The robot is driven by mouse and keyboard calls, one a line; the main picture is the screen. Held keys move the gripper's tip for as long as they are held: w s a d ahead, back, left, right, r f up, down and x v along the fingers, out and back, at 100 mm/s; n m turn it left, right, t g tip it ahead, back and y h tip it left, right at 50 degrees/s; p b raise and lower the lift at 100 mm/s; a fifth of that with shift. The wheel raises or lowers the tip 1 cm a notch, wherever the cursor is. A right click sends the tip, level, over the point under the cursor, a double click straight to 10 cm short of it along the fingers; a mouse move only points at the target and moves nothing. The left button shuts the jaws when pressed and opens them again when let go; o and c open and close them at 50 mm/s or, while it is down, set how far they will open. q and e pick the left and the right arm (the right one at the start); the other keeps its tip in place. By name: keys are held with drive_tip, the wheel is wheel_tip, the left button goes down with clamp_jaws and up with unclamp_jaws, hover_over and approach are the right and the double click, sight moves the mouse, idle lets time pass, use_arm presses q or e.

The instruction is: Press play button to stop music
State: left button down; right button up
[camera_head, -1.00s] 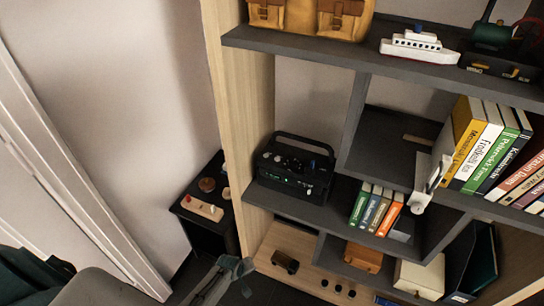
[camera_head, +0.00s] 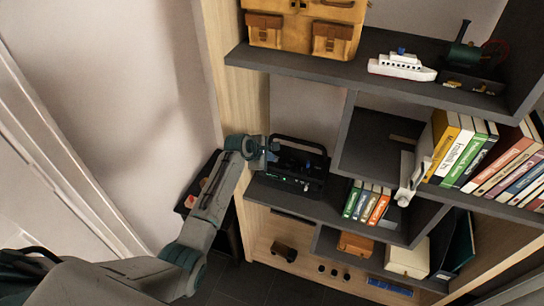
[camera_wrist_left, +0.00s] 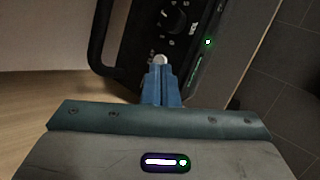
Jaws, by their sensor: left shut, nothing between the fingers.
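The black radio (camera_head: 312,172) stands on the middle shelf at the left end of the shelving, with its carry handle up and small green lights on its front. My left gripper (camera_head: 273,150) is shut and empty, at the radio's left side in the head view. In the left wrist view the blue closed fingertips (camera_wrist_left: 159,66) point at the radio's dark face (camera_wrist_left: 140,35), at a small pale round button or knob (camera_wrist_left: 160,58). I cannot tell whether they touch it. A dial (camera_wrist_left: 172,18) and a green light (camera_wrist_left: 208,42) show nearby. My right gripper is not in view.
Small books (camera_head: 365,202) stand right of the radio. A wooden side panel (camera_head: 232,105) borders the shelving on the left. The shelf above holds a tan bag (camera_head: 300,25) and a toy ship (camera_head: 402,66). A dark side table (camera_head: 184,206) stands partly behind my left arm.

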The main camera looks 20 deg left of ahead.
use_arm(q)
drive_tip(key=w+r+n, duration=0.2)
drive_tip(key=w+r, duration=0.1)
drive_tip(key=r, duration=0.4)
drive_tip(key=shift+w+d+r+t+h+p, duration=0.2)
drive_tip(key=shift+t+h+p, duration=0.1)
drive_tip(key=shift+p, duration=0.1)
drive_tip(key=shift+f, duration=0.1)
wheel_tip(320, 180, down, 6)
drive_tip(key=b, duration=0.8)
drive_tip(key=shift+f, duration=0.2)
drive_tip(key=shift+f+b, duration=0.35)
drive_tip(key=shift+f, duration=0.8)
